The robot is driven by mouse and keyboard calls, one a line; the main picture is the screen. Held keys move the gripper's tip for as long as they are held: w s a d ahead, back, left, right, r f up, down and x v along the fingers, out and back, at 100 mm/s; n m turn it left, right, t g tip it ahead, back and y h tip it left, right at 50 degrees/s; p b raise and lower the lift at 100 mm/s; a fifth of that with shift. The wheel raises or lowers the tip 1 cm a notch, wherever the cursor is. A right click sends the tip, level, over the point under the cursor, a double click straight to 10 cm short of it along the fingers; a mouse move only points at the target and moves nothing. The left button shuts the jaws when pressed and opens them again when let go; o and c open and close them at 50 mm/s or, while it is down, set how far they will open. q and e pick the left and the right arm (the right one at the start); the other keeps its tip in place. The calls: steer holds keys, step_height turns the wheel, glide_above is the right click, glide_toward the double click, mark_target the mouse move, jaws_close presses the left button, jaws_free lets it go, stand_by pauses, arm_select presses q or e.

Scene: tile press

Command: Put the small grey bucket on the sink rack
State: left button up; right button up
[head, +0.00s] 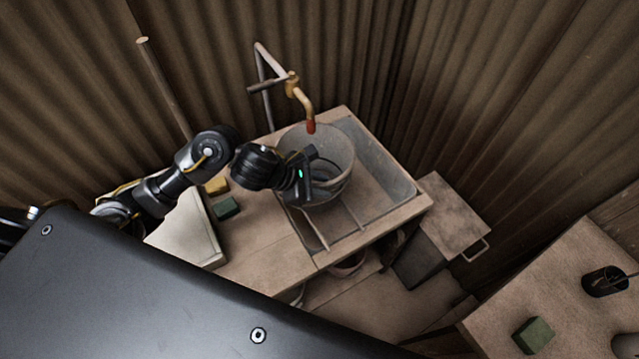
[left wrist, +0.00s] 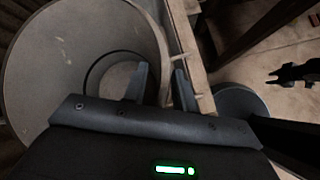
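The grey bucket (head: 340,150) stands upright in the sink (head: 385,170), under the tap, apparently on the rack bars (head: 352,212). Its underside contact is hidden. In the left wrist view the bucket (left wrist: 60,50) fills the left side, with its round bottom seen through the open mouth. My left gripper (head: 312,178) is at the bucket's near rim. In the left wrist view its fingers (left wrist: 162,85) stand apart on either side of the bucket wall, with space visible between them. A dark pronged shape (left wrist: 292,73) at the right may be my right gripper; its state is unclear.
The brass tap (head: 302,98) hangs over the bucket's far rim. A green block (head: 226,208) and a yellow block (head: 216,185) lie on the counter left of the sink. A lidded bin (head: 450,215) stands to the right.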

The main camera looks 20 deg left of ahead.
arm_select(q)
steer(key=shift+a+r, duration=0.2)
steer(key=shift+r, duration=0.1)
steer(key=v, duration=1.1)
steer(key=shift+s+a, duration=0.15)
steer(key=shift+s, duration=0.1)
steer(key=shift+r, duration=0.15)
